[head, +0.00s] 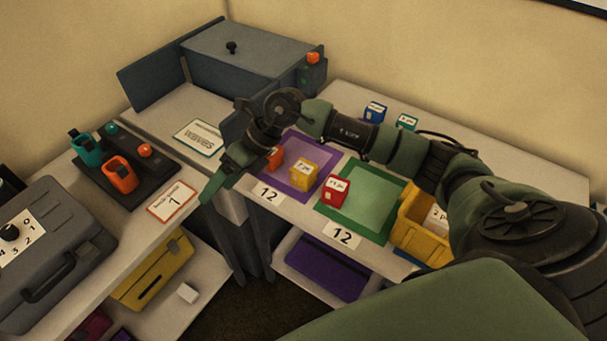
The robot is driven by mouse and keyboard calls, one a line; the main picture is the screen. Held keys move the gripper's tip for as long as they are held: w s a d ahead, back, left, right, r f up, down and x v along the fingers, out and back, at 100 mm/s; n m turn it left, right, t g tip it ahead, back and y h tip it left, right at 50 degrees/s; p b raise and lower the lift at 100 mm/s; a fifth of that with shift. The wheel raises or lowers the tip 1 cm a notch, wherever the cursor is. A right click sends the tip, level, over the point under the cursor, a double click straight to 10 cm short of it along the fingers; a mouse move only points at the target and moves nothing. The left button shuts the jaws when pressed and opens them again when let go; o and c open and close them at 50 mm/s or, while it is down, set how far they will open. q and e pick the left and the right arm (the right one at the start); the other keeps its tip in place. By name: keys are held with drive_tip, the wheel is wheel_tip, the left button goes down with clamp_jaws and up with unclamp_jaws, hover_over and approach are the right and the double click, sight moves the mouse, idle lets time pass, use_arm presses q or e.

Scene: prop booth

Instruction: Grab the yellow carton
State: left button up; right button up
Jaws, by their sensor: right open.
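The yellow carton (304,174), with a white label on top, sits upright on the purple mat (297,198) on the right-hand table. My right arm reaches across from the right, above and behind the carton. My right gripper (214,186) is open and empty, left of the carton and apart from it, over the gap between the tables. Its green finger points down and left. An orange carton (276,158) beside the yellow one is partly hidden by my arm. My left gripper is not in view.
A red carton (335,191) stands at the green mat's (397,199) left edge. A yellow bin (419,240) is at right; blue (375,112) and teal (406,122) cartons stand behind my arm. A grey box (247,62) is at the back. The left table holds a tool tray (125,180).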

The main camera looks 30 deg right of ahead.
drive_tip(key=w+d+f+h, duration=0.1)
drive_tip(key=d+h, duration=0.3)
drive_tip(key=d, duration=0.4)
drive_tip(key=m+g+h, duration=0.1)
drive_tip(key=g+h, duration=0.1)
drive_tip(key=h, duration=0.3)
hover_over(302, 167)
drive_tip(key=shift+w+d+r, duration=0.25)
drive_tip(key=shift+w+d, duration=0.05)
drive_tip(key=shift+d, duration=0.05)
drive_tip(key=f+p, duration=0.1)
drive_tip(key=f, duration=0.3)
drive_tip(key=s+f+p, duration=0.1)
drive_tip(key=f, duration=0.2)
drive_tip(key=shift+a+p, duration=0.3)
drive_tip(key=shift+p, duration=0.05)
drive_tip(key=shift+w+f, duration=0.15)
drive_tip(key=shift+f, duration=0.1)
drive_tip(key=c, duration=1.6)
drive_tip(key=shift+o, duration=0.2)
drive_tip(key=shift+r, duration=0.2)
